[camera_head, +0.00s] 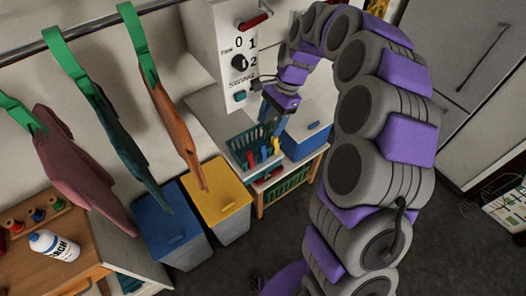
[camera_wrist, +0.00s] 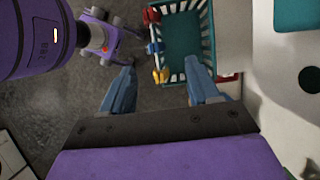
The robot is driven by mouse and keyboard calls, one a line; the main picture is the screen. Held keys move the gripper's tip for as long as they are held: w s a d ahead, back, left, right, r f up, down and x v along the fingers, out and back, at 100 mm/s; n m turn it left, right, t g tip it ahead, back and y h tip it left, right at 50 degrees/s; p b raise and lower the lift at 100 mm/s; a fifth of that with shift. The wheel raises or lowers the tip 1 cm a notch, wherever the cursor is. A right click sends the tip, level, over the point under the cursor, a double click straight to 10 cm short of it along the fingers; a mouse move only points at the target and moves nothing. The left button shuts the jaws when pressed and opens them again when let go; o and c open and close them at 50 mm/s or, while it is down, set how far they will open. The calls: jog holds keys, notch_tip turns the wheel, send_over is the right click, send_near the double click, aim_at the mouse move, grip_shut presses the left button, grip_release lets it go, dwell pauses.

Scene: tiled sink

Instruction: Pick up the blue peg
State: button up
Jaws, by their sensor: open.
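In the head view the blue peg (camera_head: 250,159) shows small on the basket's front side. My gripper (camera_wrist: 160,66) is open and empty, its two blue-grey fingers apart. In the wrist view the pegs lie beyond and between the fingertips. In the head view my gripper (camera_head: 268,108) is above the basket. I see no contact with the peg.
A yellow peg (camera_head: 264,153) and a red peg (camera_head: 275,146) sit beside the blue one. A white dial panel (camera_head: 232,55) rises behind the basket.

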aim_at(264, 150)
jog(key=b+x, duration=0.1)
jog(key=x, duration=0.8)
jog(key=shift+s+a+f, duration=0.1)
jog(key=shift+s+f, duration=0.05)
jog(key=shift+f, duration=0.15)
jog(key=shift+s+f, duration=0.15)
jog(key=shift+f, duration=0.75)
jog(key=shift+d, duration=0.7)
jog(key=shift+c, duration=0.9)
jog(key=shift+a, duration=0.85)
jog(key=c, duration=0.6)
jog(key=shift+d, duration=0.3)
jog(key=shift+c, duration=1.3)
jog(key=shift+d, duration=0.35)
jog(key=shift+r, duration=0.15)
jog(key=r, duration=0.9)
jog(key=shift+a+p, duration=0.35)
jog(key=shift+d+r, duration=0.3)
jog(key=shift+r, duration=0.05)
